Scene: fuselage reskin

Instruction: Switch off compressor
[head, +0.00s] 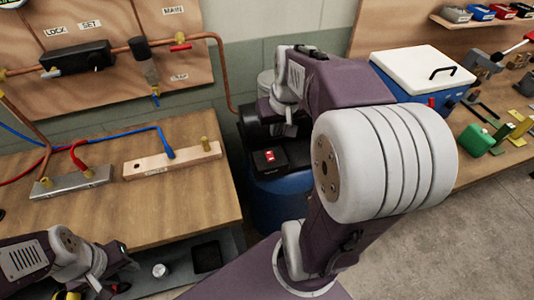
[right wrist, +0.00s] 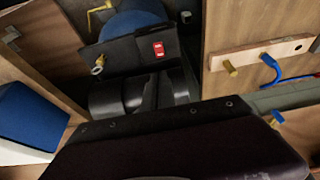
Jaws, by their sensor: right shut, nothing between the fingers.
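The compressor has a blue tank (head: 280,203) and a black top, standing on the floor between the two benches. A red switch (head: 269,156) sits on its black box; it also shows in the right wrist view (right wrist: 158,49). I cannot tell the switch's position. My right gripper (head: 290,130) is shut and empty, above and beside the switch box, apart from the switch as far as I can see. My left gripper (head: 128,270) is at the lower left, by the front of the left bench; its jaw gap is unclear.
The left wooden bench (head: 200,205) carries a metal manifold (head: 72,183) and a wooden block (head: 172,160) with fittings and hoses. A pipe panel (head: 110,85) stands behind. A blue cooler with a white lid (head: 423,70) is on the right bench. My right arm covers much of the centre.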

